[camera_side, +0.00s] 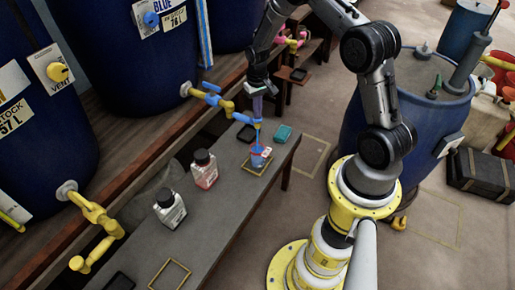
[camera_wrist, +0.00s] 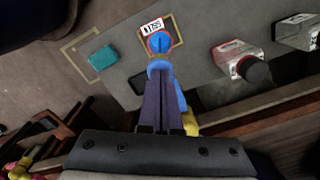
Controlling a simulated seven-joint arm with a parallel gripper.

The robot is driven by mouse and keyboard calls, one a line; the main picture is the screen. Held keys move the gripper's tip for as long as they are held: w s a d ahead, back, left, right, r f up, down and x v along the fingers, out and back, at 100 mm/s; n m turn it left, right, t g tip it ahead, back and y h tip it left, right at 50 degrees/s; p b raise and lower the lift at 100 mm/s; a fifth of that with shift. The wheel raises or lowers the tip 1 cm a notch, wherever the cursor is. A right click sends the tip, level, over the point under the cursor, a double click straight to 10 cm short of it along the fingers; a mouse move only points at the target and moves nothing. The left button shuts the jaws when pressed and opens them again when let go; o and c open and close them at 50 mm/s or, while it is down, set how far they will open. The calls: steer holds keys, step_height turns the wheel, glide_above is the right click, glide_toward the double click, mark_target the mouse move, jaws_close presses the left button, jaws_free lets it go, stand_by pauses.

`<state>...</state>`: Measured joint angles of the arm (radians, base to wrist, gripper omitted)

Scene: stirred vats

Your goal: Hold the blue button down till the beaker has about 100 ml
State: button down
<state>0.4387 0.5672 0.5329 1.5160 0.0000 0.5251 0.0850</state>
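My gripper (camera_side: 258,112) points down over the blue spout (camera_side: 240,116), its purple fingers together. In the wrist view the fingers (camera_wrist: 160,78) show side by side without a clear gap, with blue spout parts beyond and beside them. Their tips hide whatever lies directly under them, so contact is unclear. A thin blue stream falls below the spout towards the beaker (camera_side: 256,161), which stands in a yellow outline. The beaker shows blue inside in the wrist view (camera_wrist: 160,42); its level is unreadable. A round blue button (camera_side: 151,19) is on the vat panel marked BLUE, away from my gripper.
Bottles with a red label (camera_side: 204,170) and a white label (camera_side: 170,208) stand on the grey bench (camera_side: 215,230). A teal block (camera_side: 283,132) lies near the beaker. A vat with a yellow VENT button (camera_side: 57,71) and a yellow spout (camera_side: 97,240) is at left.

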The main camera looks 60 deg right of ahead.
stand_by(0.5)
step_height(320, 180, up, 8)
stand_by(0.4)
stand_by(0.9)
